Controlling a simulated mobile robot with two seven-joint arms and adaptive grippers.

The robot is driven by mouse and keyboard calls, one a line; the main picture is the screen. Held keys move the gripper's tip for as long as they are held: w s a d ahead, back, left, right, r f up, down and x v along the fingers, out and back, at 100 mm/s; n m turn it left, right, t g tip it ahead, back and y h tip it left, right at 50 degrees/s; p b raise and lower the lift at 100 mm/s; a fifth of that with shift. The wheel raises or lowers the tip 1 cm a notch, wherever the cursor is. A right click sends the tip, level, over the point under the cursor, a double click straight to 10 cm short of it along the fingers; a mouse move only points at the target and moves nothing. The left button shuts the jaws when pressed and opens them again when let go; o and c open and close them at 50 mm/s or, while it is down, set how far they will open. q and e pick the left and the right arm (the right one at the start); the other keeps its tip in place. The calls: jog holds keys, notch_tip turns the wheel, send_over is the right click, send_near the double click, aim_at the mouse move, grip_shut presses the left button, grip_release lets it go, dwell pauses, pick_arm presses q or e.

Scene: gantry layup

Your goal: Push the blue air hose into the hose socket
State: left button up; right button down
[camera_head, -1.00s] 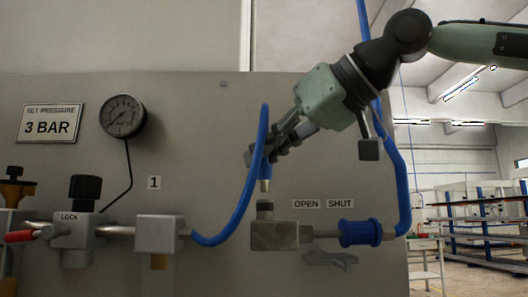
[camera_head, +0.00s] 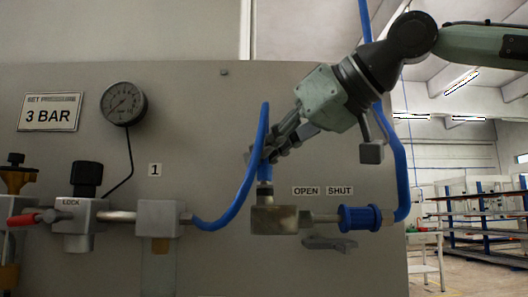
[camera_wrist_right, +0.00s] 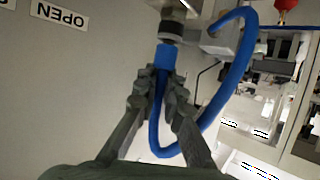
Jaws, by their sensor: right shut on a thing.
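The blue air hose (camera_head: 241,190) loops up from a grey block on the panel, and its end points down. My right gripper (camera_head: 267,152) is shut on the hose just above that end; the wrist view also shows the jaws (camera_wrist_right: 163,95) on both sides of the hose. The hose socket (camera_head: 264,198) stands on top of a metal block (camera_head: 275,220). The blue hose end (camera_wrist_right: 165,57) meets the grey socket (camera_wrist_right: 172,30) in line, with no clear gap. I cannot tell how deep it sits. My left gripper is not in view.
OPEN and SHUT labels (camera_head: 323,190) are above a pipe with a blue sleeve (camera_head: 360,218), right of the block. A grey lever (camera_head: 328,244) is below. A gauge (camera_head: 123,103) and a LOCK valve (camera_head: 79,217) with a red handle are at the left.

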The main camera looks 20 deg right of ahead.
jog(key=shift+f, duration=0.3)
jog(key=c, duration=1.6)
grip_release()
jog(key=v, duration=1.2)
jog(key=shift+r, duration=0.1)
